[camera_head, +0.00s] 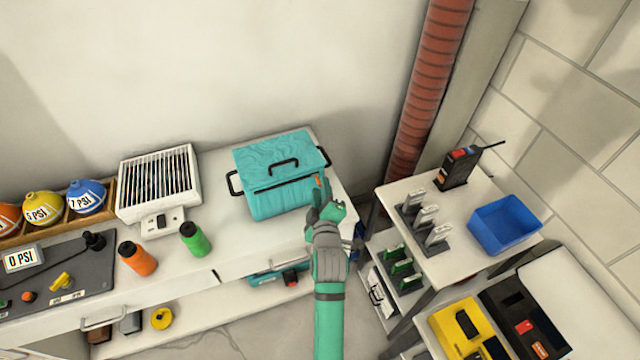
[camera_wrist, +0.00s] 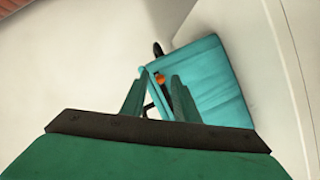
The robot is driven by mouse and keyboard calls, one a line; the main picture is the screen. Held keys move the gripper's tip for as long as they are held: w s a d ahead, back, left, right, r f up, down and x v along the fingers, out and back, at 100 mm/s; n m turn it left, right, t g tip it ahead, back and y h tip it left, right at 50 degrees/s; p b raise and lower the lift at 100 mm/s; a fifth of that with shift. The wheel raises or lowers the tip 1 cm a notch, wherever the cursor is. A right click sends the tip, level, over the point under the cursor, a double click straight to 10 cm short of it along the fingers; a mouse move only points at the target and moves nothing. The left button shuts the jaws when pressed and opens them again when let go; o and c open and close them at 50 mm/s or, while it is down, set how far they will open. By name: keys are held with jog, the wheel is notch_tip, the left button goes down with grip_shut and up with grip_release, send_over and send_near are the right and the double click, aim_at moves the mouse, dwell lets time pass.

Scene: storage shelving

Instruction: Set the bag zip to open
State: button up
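The teal bag (camera_head: 270,205) sits upright on the white counter, with black handles on its top and sides. A dark seam runs along its upper front edge. A small orange zip pull (camera_head: 319,181) shows at the bag's right end. My gripper (camera_head: 321,194) is at that right end, close to the pull. In the wrist view, my gripper (camera_wrist: 160,80) has its two green fingers apart. The orange pull (camera_wrist: 160,78) appears between the fingertips, with gaps beside it. The bag (camera_wrist: 208,85) lies just beyond them. Whether a finger touches the pull I cannot tell.
An orange bottle (camera_head: 138,259) and a green bottle (camera_head: 195,239) stand left of the bag. A white grilled box (camera_head: 158,180) is farther left. A side shelf with a blue bin (camera_head: 505,224) and a radio (camera_head: 459,168) stands to the right.

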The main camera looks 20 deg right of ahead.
aim_at(318, 181)
jog(key=shift+x, duration=1.15)
jog(key=shift+w, duration=0.25)
grip_shut()
jog(key=shift+f, duration=0.1)
